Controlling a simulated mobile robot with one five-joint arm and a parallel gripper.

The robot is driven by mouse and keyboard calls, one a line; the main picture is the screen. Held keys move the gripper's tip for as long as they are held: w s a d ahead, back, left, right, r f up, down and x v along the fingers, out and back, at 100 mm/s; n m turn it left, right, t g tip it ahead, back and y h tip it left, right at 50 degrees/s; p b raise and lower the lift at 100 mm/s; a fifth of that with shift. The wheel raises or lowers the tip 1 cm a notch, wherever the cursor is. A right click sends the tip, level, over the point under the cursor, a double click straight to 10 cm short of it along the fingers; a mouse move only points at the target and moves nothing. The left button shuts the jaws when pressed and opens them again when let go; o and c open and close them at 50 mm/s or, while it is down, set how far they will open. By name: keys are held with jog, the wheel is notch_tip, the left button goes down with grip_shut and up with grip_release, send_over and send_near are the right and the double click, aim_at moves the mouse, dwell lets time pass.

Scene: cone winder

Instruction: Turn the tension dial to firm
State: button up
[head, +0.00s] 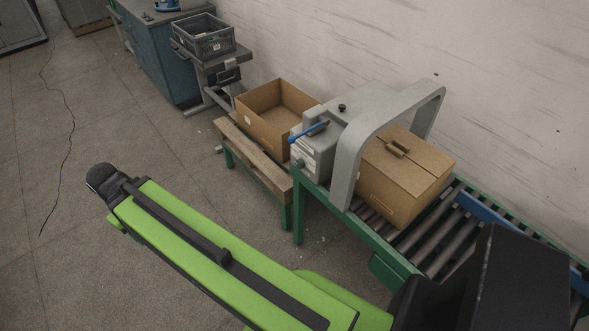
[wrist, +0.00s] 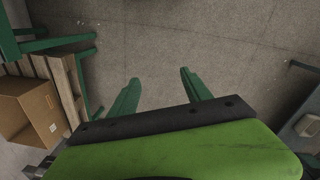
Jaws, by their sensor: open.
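I cannot make out a marked tension dial or a cone winder in either view. In the head view a grey machine (head: 314,160) with an arch (head: 352,150) stands over a roller conveyor. It carries a blue lever-like part (head: 309,131) and a small black knob (head: 342,107); no setting can be read. In the wrist view my gripper (wrist: 159,76) shows two green fingers spread apart, with only bare floor between them. It is open and empty. In the head view my arm reaches left over the floor, well away from the machine, and its fingers are hard to see.
A closed cardboard box (head: 405,180) sits at the arch on the conveyor (head: 440,232). An open box (head: 258,128) stands on a wooden-topped bench (head: 255,160). A grey crate (head: 204,38) sits on a cart beside a blue cabinet (head: 160,50).

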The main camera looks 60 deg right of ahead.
jog(key=d+f+n+h+b, duration=0.2)
jog(key=d+f+h+b, duration=0.1)
jog(key=d+f+b, duration=0.65)
jog(key=n+g+h+b, duration=0.75)
jog(key=h+b, duration=0.65)
jog(key=b, duration=1.5)
send_near(298, 166)
jog(key=shift+n+t, duration=0.95)
jog(key=x, duration=0.8)
jog(key=shift+s+d+r, duration=0.1)
jog(key=shift+s+r, duration=0.15)
jog(key=shift+s, duration=0.15)
jog(key=shift+c, duration=0.3)
grip_shut()
